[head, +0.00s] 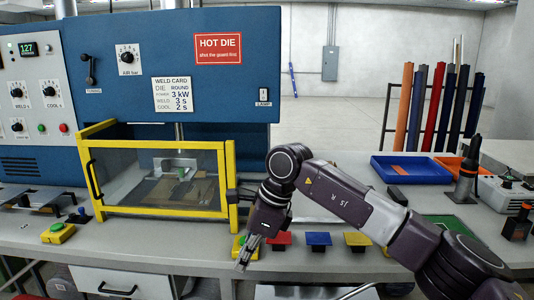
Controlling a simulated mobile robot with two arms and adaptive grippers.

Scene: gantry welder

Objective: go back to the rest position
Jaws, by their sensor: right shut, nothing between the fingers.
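My right gripper (247,252) hangs at the front edge of the bench, left of the red pad. Its fingers are shut and hold nothing. My right arm comes in from the lower right, bends at the elbow and reaches down in front of the welder's guard box. My left gripper is not in view.
The yellow-framed guard (158,213) stands just left of my arm, with the blue welder panel (170,60) behind. Red (279,239), blue (318,240) and yellow (357,240) pads line the front edge. A blue tray (411,178) and a dark upright tool (467,172) stand at right.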

